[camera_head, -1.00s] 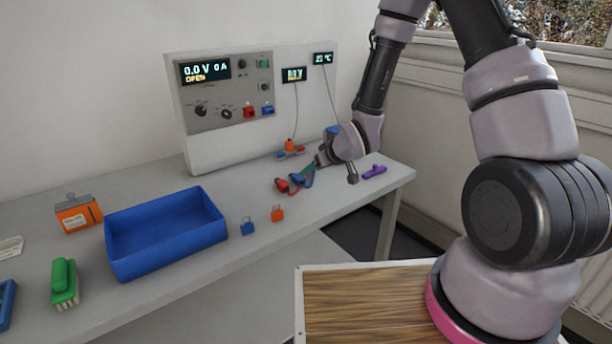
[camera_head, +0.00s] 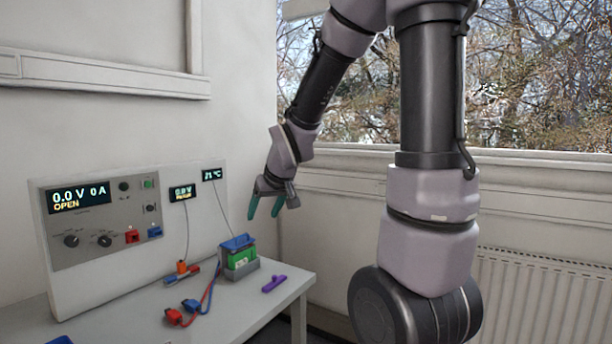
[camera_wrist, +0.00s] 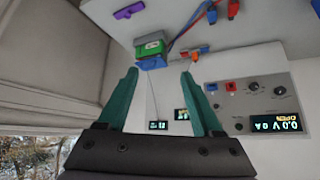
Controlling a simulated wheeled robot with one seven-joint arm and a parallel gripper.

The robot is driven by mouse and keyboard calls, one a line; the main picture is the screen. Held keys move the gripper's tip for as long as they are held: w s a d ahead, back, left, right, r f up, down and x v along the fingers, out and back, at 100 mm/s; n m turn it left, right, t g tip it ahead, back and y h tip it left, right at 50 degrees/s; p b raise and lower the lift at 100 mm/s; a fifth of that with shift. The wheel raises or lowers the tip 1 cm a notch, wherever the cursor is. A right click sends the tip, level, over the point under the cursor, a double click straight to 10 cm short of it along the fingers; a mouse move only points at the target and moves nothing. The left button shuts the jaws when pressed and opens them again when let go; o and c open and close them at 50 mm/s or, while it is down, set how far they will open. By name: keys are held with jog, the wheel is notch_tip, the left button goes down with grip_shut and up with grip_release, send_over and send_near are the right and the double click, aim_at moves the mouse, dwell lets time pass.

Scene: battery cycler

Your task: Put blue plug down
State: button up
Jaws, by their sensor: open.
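The blue plug (camera_head: 190,305) lies on the table at the lower left, close beside the red plug (camera_head: 174,317), with a blue and a red cable running from them toward the battery. In the wrist view the blue plug (camera_wrist: 211,15) shows at the top, beside the red plug (camera_wrist: 233,9). My gripper (camera_head: 264,212), with teal fingers, is open and empty. It is up in the air above and beyond the table, well away from the plugs. Its spread fingers also show in the wrist view (camera_wrist: 159,73).
The green and blue battery (camera_head: 241,258) stands in a grey holder near the table's right end. A purple piece (camera_head: 274,283) lies right of it. An orange plug (camera_head: 182,268) stands behind the blue plug. The cycler panel (camera_head: 95,220) reads "OPEN". A window is behind my arm.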

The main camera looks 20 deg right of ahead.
jog(key=s+d+r+m, duration=0.2)
jog(key=s+r, duration=0.4)
jog(key=s, duration=0.3)
jog(key=s+d+r+m, duration=0.1)
jog(key=s+r+m, duration=0.2)
jog(key=s+r, duration=0.3)
jog(key=s, duration=0.3)
jog(key=shift+s+d+g+y, duration=0.3)
jog(key=shift+s+d+y, duration=0.05)
jog(key=shift+y, duration=0.05)
